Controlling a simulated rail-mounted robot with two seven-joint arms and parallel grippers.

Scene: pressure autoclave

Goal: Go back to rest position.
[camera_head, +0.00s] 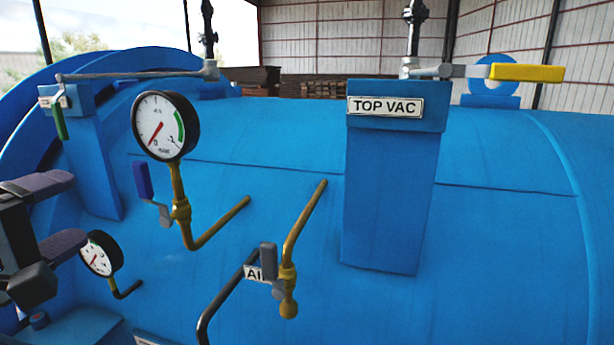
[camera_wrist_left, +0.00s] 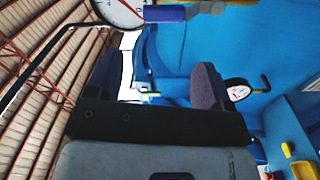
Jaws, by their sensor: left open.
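My left gripper (camera_head: 74,210) is at the left edge of the head view, its two dark fingers apart with nothing between them. In the left wrist view the gripper (camera_wrist_left: 157,78) also shows open and empty, facing the blue autoclave (camera_wrist_left: 220,38). In the head view the blue autoclave (camera_head: 490,230) fills most of the picture. The lower gauge (camera_head: 97,255) shows just right of the lower finger; I cannot tell the gap between them. My right gripper is not in view.
A large gauge (camera_head: 162,126) with a blue-handled valve (camera_head: 143,180) stands to the right of my gripper. A green handle (camera_head: 60,122) hangs above it. A grey-handled valve (camera_head: 268,262), the TOP VAC post (camera_head: 388,190) and a yellow handle (camera_head: 526,73) are farther right.

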